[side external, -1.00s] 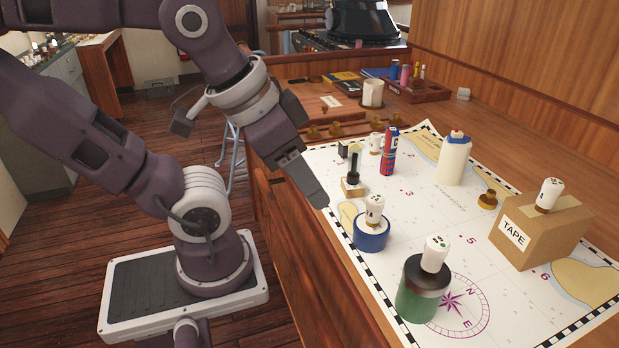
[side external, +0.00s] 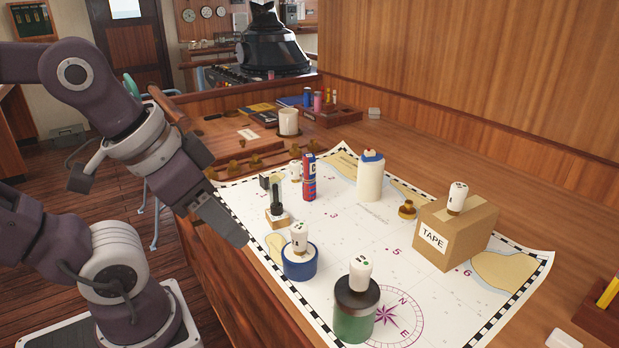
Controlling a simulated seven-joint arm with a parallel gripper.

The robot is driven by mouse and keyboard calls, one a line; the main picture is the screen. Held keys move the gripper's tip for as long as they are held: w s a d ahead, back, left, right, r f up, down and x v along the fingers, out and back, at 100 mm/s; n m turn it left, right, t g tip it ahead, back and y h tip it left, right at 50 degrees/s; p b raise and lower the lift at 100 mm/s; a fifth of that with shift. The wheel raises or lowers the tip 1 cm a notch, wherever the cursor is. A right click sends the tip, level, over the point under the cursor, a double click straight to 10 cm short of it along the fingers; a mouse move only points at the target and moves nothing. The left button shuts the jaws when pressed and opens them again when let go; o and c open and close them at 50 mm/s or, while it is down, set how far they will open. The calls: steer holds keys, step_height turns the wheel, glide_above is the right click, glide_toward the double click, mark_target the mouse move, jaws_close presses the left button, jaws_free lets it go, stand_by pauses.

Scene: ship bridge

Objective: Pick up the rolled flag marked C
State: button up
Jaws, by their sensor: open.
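A slim red-and-blue roll (side external: 309,178) stands upright on the chart, toward its far left part. It has a pale letter near its top that looks like a C, but it is too small to be sure. My gripper (side external: 234,229) hangs over the chart's left edge, to the left and nearer the camera than the roll. It is open and apart from the roll, with nothing seen between its fingers. The fingers overlap in this view, so the gap between them is hidden.
A stamp on a wooden block (side external: 277,214), a blue ring (side external: 301,265) with a white piece on it, and a green jar (side external: 354,318) stand on the chart (side external: 345,235). A white bottle (side external: 370,180), brass knob (side external: 407,210) and TAPE box (side external: 468,235) stand right of the roll.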

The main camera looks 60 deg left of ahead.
steer(key=shift+o, duration=0.5)
steer(key=shift+o, duration=1.2)
steer(key=w+a+r+m+g+y, duration=0.1)
steer(key=w+a+m+g+y, duration=0.1)
steer(key=w+a+m+y, duration=0.45)
steer(key=w+a+r+m+g+y, duration=0.15)
steer(key=w+a, duration=0.25)
steer(key=a, duration=0.6)
steer(key=m+t+y, duration=0.5)
steer(key=m+y, duration=0.4)
steer(key=m, duration=0.6)
glide_above(309, 172)
steer(key=d, duration=0.3)
steer(key=f, duration=1.5)
steer(key=shift+s+a+f, duration=0.15)
steer(key=shift+s+a, duration=0.25)
steer(key=shift+f+x, duration=0.2)
steer(key=shift+x, duration=1.55)
steer(key=shift+f+x, duration=0.25)
steer(key=shift+x, duration=1.55)
steer(key=shift+c, duration=0.5)
